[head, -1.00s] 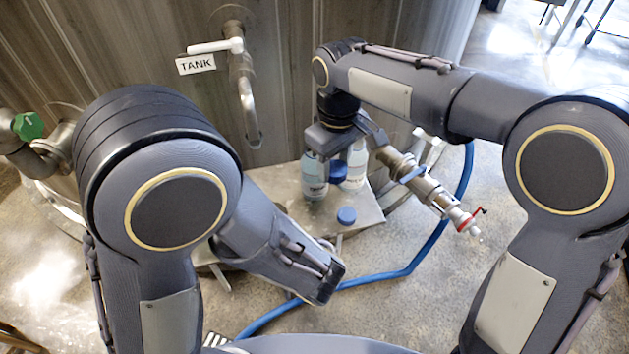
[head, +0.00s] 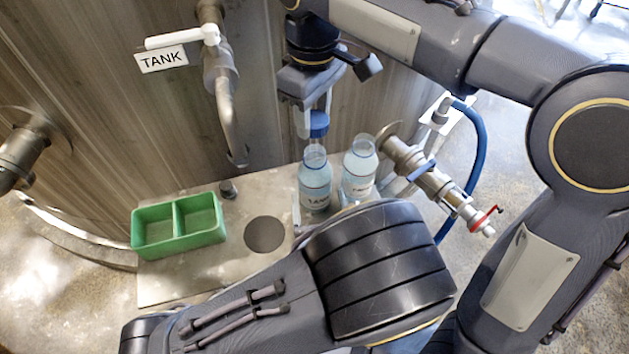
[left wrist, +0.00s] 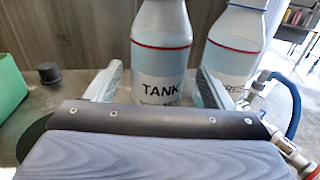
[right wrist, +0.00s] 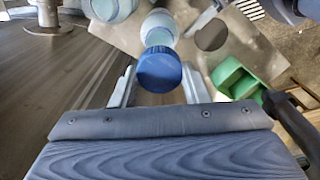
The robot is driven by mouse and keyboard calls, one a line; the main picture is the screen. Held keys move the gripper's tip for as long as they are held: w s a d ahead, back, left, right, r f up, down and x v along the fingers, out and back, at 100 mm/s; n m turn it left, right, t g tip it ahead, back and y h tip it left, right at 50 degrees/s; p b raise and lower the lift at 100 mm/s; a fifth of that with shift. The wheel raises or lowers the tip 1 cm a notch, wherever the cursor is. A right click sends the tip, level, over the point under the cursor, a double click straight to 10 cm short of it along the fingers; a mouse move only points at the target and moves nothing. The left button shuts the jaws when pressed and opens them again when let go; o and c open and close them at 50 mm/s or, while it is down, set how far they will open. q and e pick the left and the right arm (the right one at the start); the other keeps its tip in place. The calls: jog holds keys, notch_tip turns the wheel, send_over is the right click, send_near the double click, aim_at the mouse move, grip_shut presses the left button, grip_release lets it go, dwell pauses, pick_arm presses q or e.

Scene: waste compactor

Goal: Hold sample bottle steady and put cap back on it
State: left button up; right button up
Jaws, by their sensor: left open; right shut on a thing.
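The TANK bottle (head: 314,190), clear with pale liquid and no cap, stands upright on the metal shelf. In the left wrist view the TANK bottle (left wrist: 161,60) is between the spread fingers of my open left gripper (left wrist: 157,88), with visible room on both sides. My left arm hides most of that gripper in the head view. My right gripper (head: 311,118) is shut on a blue cap (head: 318,124), which also shows in the right wrist view (right wrist: 158,68).
A second uncapped bottle (head: 358,175) stands close on the right. Behind it are a metal valve (head: 430,180) with a red handle and a blue hose (head: 472,150). A green two-part tray (head: 180,243) sits on the shelf (head: 165,285) at left. A tank pipe (head: 227,110) hangs behind.

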aim_at(314, 152)
pick_arm(q)
jog(key=shift+w, duration=0.1)
jog(key=w, duration=0.5)
jog(key=w+a, duration=0.1)
jog(key=w, duration=0.1)
jog(key=shift+w+a, duration=0.1)
jog(key=shift+w, duration=0.05)
jog(key=c, duration=1.1)
jog(key=shift+c, duration=0.2)
pick_arm(e)
jog(key=shift+f, duration=2.55)
jog(key=shift+f, duration=0.85)
jog(key=shift+f, duration=0.55)
